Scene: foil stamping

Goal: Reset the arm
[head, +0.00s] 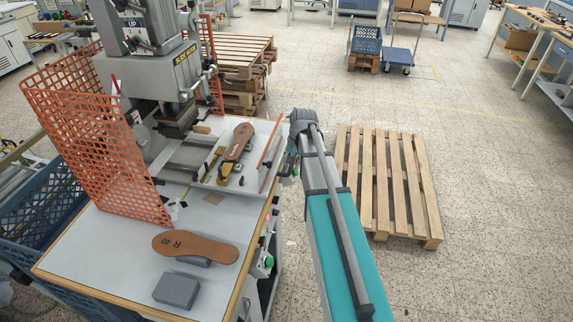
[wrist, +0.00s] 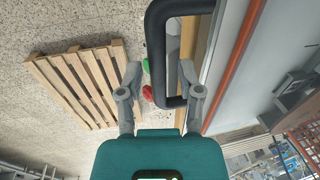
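My arm (head: 335,235) reaches forward from the bottom of the head view, along the right side of the worktable (head: 105,270). Its far end is by the table's right edge, and my gripper is mostly hidden there.
A press (head: 180,65) with orange mesh guards (head: 85,125) stands on the table. A brown insole (head: 195,247) and a grey block (head: 177,290) lie in front. Another insole (head: 241,136) lies in the white tray (head: 262,128).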

